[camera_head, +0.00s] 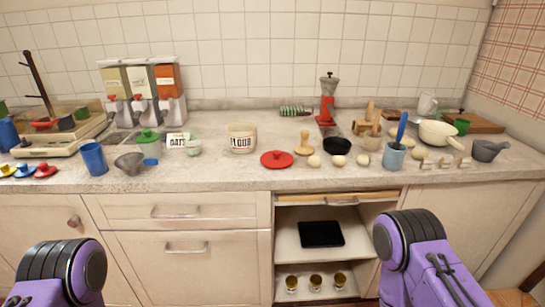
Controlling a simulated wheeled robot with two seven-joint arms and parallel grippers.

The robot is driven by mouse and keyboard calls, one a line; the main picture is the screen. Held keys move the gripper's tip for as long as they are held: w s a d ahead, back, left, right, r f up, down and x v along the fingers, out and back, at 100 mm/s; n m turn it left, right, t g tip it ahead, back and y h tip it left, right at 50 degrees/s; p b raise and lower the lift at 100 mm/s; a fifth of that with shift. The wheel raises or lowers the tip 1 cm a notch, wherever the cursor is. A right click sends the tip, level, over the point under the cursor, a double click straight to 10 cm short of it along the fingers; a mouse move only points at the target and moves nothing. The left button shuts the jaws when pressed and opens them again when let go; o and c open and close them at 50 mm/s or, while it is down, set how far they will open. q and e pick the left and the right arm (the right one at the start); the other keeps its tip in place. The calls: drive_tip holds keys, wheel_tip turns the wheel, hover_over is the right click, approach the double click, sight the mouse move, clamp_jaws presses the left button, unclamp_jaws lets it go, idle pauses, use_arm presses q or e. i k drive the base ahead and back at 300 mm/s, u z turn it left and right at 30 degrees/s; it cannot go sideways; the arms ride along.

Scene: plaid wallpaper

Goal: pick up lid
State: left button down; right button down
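A round red lid (277,160) with a knob lies flat on the counter, a little right of the white FLOUR canister (242,140). A green lid (147,137) with a knob shows further left, near the OATS container (177,142). Small yellow, blue and red knobbed pieces (46,171), perhaps lids, lie at the far left. The task does not tell which lid is meant. Only purple and black parts of my two arms show at the bottom left and bottom right, below the counter. Both grippers are out of view.
The counter (220,175) is crowded. A blue cup (94,158) and grey mortar (130,163) stand left. Eggs (314,161), a black bowl (337,146) and a utensil cup (394,156) lie right of the red lid. An open shelf (345,253) is below.

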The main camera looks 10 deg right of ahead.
sight(274, 159)
drive_tip(key=k, duration=0.5)
drive_tip(key=z, duration=0.8)
drive_tip(key=i, duration=0.75)
drive_tip(key=u, duration=1.15)
